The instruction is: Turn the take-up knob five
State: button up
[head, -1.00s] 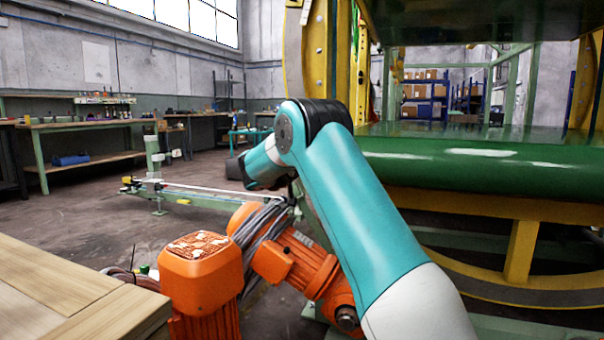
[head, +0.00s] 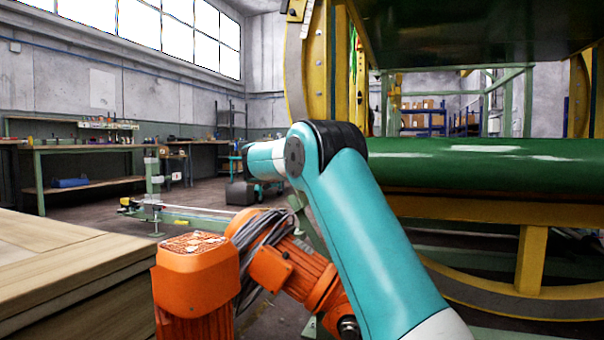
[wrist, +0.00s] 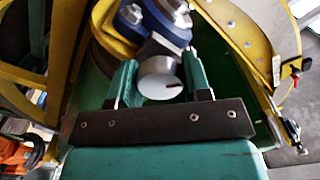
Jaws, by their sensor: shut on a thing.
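The take-up knob I take to be the pale grey round piece (wrist: 160,76) in the wrist view, with a short dark reddish mark on its face. Which numbered knob this is cannot be told. A blue-grey bolted bracket (wrist: 160,32) sits just beyond the knob, against yellow metal. In the head view my arm reaches left, and neither the knob nor the fingertips can be made out there.
Orange motors (head: 196,272) with grey cables stand close below my arm. A wooden table (head: 60,260) is at the near left. A green roller (head: 480,165) and yellow frame (head: 532,260) fill the right. A red-handled valve (wrist: 295,72) shows at the wrist view's right.

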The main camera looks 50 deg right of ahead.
jog(key=shift+f+m+b, duration=0.3)
jog(key=shift+m+b, duration=0.6)
jog(key=shift+m, duration=0.4)
jog(key=shift+r, duration=0.1)
jog(key=o, duration=0.9)
jog(key=shift+r, duration=0.1)
jog(key=p+v, duration=0.3)
jog(key=v, duration=1.4)
jog(key=shift+a+p, duration=0.2)
jog(key=shift+p, duration=0.15)
